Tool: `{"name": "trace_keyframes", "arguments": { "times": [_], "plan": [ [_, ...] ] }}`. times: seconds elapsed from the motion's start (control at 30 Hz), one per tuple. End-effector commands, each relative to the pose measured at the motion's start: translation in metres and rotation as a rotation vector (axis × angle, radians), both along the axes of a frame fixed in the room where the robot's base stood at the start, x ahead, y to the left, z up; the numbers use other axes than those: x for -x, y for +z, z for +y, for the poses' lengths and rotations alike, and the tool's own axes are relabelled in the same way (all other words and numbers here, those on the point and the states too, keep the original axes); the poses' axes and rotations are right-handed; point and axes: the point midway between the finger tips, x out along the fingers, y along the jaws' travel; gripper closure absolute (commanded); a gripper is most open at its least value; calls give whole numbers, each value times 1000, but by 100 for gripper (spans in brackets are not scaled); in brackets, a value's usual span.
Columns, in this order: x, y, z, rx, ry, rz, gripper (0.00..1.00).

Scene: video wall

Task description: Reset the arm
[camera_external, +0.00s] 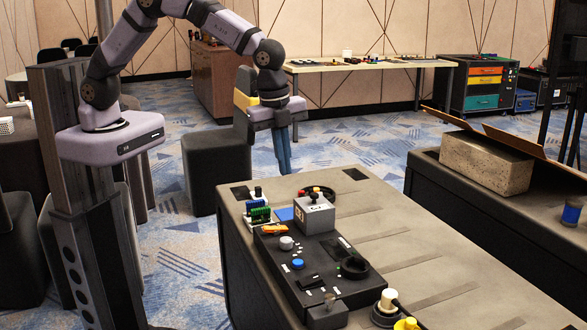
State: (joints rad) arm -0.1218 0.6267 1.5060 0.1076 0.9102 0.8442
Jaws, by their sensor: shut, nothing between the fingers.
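My gripper (284,165) hangs at the end of my purple and black arm, fingers pointing down. It is in the air to the left of the grey table's (390,229) far end, above and behind the panel. The blue-grey fingers are together and nothing shows between them. My arm rises from its base on a dark column at the left, bends over at the top and comes down on the right.
A black control panel (318,281) with knobs and a grey box (314,214) sits on the table. Cream and yellow plugs (388,300) stand at the front. A concrete block (486,163) lies on a dark bench at the right. The table's right side is mostly clear.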

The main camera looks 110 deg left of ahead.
Motion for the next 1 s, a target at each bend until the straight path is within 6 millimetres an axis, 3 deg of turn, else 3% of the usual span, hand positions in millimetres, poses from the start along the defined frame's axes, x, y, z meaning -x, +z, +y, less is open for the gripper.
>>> {"name": "trace_keyframes", "arguments": {
  "times": [0.27,0.47,0.53,0.7,0.8,1.0],
  "plan": [
    [0,0,0,5,60,-7,100],
    [-7,0,-1,30,257,-54,100],
    [-1,-8,-3,46,353,-51,100],
    [57,-53,-16,70,590,51,100],
    [98,-67,-24,70,705,110,100],
    [191,-65,-46,61,865,195,100]
  ]
}}
